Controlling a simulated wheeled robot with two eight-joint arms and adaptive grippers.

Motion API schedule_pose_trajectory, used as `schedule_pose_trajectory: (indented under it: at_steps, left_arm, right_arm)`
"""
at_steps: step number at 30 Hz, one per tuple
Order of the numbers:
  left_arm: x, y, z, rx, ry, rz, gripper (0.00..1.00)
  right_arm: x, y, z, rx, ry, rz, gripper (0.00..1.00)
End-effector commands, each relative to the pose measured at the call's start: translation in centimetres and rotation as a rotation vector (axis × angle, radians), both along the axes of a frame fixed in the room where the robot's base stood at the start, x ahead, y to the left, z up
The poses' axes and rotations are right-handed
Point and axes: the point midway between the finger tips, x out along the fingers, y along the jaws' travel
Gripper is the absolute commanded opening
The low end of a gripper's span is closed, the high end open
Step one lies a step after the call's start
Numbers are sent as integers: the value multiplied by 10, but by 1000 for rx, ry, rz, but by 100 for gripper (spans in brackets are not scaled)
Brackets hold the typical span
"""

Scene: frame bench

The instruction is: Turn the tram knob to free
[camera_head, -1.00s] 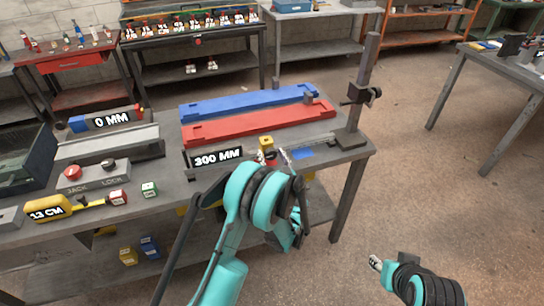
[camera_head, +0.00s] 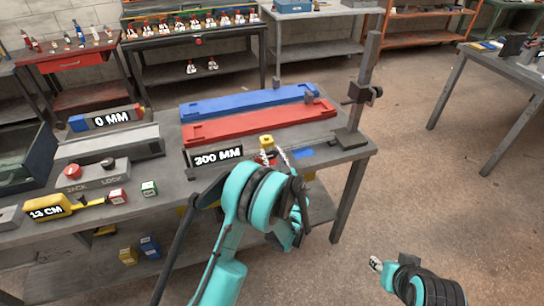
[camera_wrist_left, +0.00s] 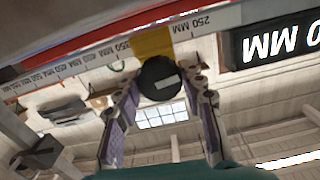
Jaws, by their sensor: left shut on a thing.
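A black round knob (camera_wrist_left: 159,78) with a white mark sits under a yellow slider (camera_wrist_left: 152,43) on a ruled bar (camera_wrist_left: 100,55), seen in the left wrist view. My left gripper (camera_wrist_left: 160,90) is shut on the knob, one finger on each side. In the head view my left gripper (camera_head: 276,157) is at the bench's front edge, just by the yellow slider (camera_head: 267,142); the knob is hidden there behind my arm. My right gripper (camera_head: 376,264) hangs over bare floor at lower right, away from the bench; its fingers are too small to read.
A black display (camera_head: 214,157) reading in MM stands left of the slider. Red (camera_head: 260,124) and blue (camera_head: 245,103) bars lie behind it. A dark upright post (camera_head: 366,80) stands at the bench's right end.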

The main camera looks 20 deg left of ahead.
Motion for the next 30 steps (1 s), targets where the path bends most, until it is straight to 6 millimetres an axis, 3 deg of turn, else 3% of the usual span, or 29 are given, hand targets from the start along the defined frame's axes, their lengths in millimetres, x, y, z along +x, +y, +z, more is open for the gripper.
schedule_pose_trajectory:
  at_steps: [30]
  left_arm:
    - [-1,1,-2,-776,-524,1,11]
  right_arm:
    - [0,0,-47,0,0,0,40]
